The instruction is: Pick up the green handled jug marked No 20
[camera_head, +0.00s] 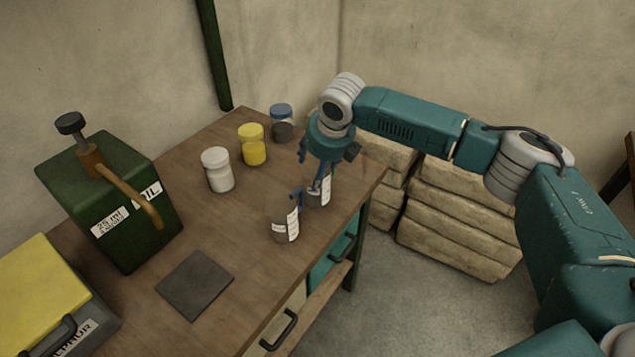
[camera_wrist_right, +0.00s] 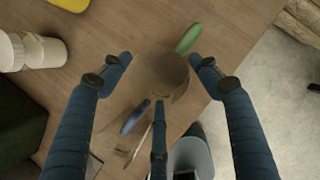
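My right gripper (camera_head: 318,190) points down over the right part of the bench, and its open fingers show in the right wrist view (camera_wrist_right: 160,75). Between and below the fingertips is a dark round-topped jug with a green handle (camera_wrist_right: 188,38); nothing is gripped. In the head view a jug with a white label (camera_head: 325,190) stands behind the gripper, largely hidden by it. A second labelled jug (camera_head: 284,222) with a blue handle stands just nearer, and its blue handle (camera_wrist_right: 133,115) shows in the wrist view. The label numbers are too small to read. My left gripper is out of view.
White (camera_head: 218,170), yellow (camera_head: 252,145) and blue-lidded (camera_head: 282,123) jars stand at the back of the bench (camera_head: 255,240). A green oil can (camera_head: 110,200), a yellow-topped box (camera_head: 40,300) and a dark square mat (camera_head: 194,285) lie left. Stacked sacks (camera_head: 460,215) stand beyond the bench.

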